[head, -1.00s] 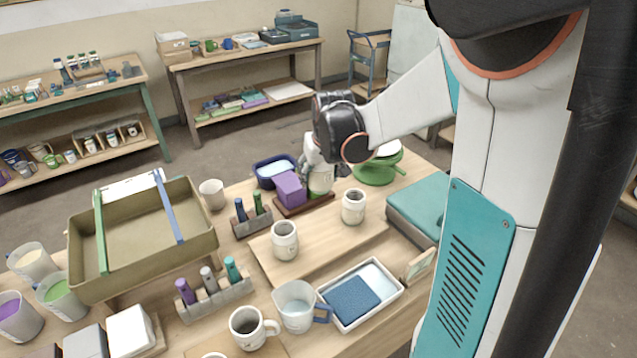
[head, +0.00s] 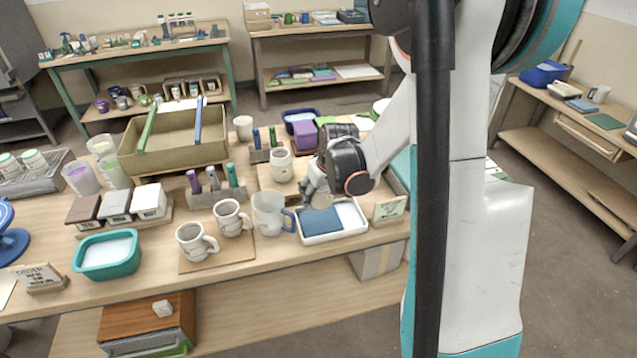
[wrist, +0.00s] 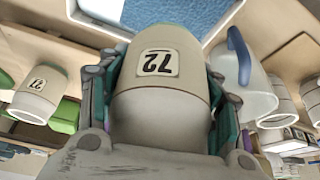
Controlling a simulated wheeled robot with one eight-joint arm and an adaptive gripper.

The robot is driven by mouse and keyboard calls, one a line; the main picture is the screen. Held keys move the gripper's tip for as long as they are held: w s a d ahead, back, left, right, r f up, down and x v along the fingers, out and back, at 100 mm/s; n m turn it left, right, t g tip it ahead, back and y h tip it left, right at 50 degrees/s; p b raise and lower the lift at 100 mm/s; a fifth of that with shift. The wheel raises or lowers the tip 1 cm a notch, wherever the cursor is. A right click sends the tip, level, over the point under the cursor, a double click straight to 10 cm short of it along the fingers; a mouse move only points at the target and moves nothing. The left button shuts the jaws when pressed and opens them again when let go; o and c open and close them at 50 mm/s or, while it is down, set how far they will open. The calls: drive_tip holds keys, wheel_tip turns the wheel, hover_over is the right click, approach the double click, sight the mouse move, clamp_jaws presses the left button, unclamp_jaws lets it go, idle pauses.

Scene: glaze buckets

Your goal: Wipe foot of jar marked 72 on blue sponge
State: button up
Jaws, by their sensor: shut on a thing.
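The jar marked 72 (wrist: 160,75) is between my gripper's (wrist: 158,100) fingers in the wrist view, its label upside down and its foot toward the top. My gripper is shut on it. In the head view my gripper (head: 315,188) is just above and behind the blue sponge (head: 320,222). The jar there is mostly hidden by the gripper. The sponge lies in the left part of a white tray (head: 335,238). It also shows beyond the jar's foot in the wrist view (wrist: 175,15). I cannot tell whether the foot touches it.
A clear pitcher with a blue handle (head: 268,213) stands just left of the tray, with mugs (head: 233,217) beyond. A small sign (head: 390,208) stands to its right. Another jar (head: 281,165) stands behind. A jar marked 27 (wrist: 40,95) shows in the wrist view.

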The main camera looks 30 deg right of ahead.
sight(327, 212)
drive_tip(key=shift+s+a+f, duration=0.15)
drive_tip(key=shift+s+f, duration=0.2)
drive_tip(key=shift+f, duration=0.05)
drive_tip(key=shift+f+b, duration=1.6)
drive_tip(key=shift+f, duration=0.65)
drive_tip(key=shift+f+b, duration=0.55)
drive_tip(key=shift+f, duration=0.05)
